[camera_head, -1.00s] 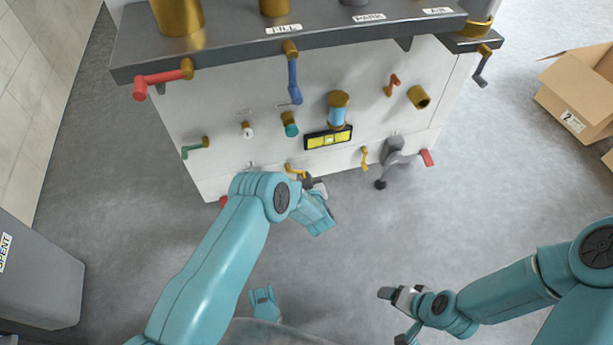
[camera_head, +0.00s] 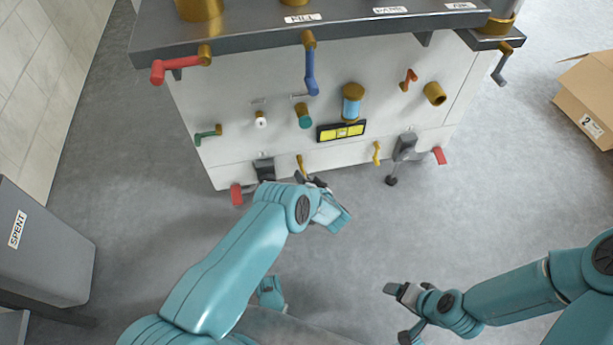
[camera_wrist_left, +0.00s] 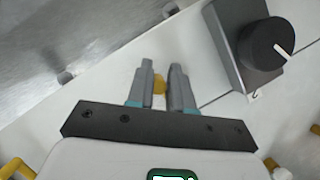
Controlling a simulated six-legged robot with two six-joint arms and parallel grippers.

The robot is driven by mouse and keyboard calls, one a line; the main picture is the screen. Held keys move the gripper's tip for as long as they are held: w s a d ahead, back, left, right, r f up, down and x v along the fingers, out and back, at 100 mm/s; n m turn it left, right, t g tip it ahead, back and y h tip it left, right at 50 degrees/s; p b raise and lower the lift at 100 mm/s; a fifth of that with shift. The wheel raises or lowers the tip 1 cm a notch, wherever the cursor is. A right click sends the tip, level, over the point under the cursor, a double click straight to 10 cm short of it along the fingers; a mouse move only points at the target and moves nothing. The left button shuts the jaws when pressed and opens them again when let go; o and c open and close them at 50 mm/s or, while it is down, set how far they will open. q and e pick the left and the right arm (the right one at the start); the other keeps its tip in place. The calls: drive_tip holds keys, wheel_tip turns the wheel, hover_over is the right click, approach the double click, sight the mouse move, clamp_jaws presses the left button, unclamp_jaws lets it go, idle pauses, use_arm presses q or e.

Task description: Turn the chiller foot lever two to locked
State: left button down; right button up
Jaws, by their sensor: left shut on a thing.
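A yellow lever (camera_head: 301,162) hangs low on the white cabinet front (camera_head: 235,100), pointing mostly downward. My left gripper (camera_head: 316,182) is at its lower end; in the left wrist view the fingers (camera_wrist_left: 160,80) are shut on the yellow lever (camera_wrist_left: 159,86), which shows between them. The fingers and wrist hide part of the lever in the head view. A second yellow lever (camera_head: 376,153) hangs further right, also pointing down. A "2" label shows beside a grey block with a black knob (camera_wrist_left: 266,44) in the wrist view. My right gripper (camera_head: 403,312) is open and empty, away from the cabinet.
A grey SPENT bin (camera_head: 45,240) is at left, a cardboard box (camera_head: 590,100) at right. Floor between is clear.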

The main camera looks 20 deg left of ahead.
use_arm(q)
drive_tip(key=shift+w+a+r+m+y, duration=0.15)
drive_tip(key=shift+a+r+m+y, duration=0.15)
drive_tip(key=shift+m, duration=0.1)
idle(0.3)
drive_tip(key=c, duration=1.2)
unclamp_jaws()
drive_tip(key=shift+c, duration=0.2)
drive_tip(key=shift+o, duration=0.8)
drive_tip(key=shift+f, duration=0.15)
drive_tip(key=shift+s, duration=0.2)
drive_tip(key=p+v, duration=0.6)
drive_tip(key=v, duration=1)
use_arm(e)
drive_tip(key=s+r+g, duration=0.1)
drive_tip(key=s+r, duration=0.3)
drive_tip(key=r, duration=0.2)
drive_tip(key=shift+s+a+r+g, duration=0.15)
drive_tip(key=shift+s+a+g, duration=0.2)
drive_tip(key=shift+a+g, duration=0.1)
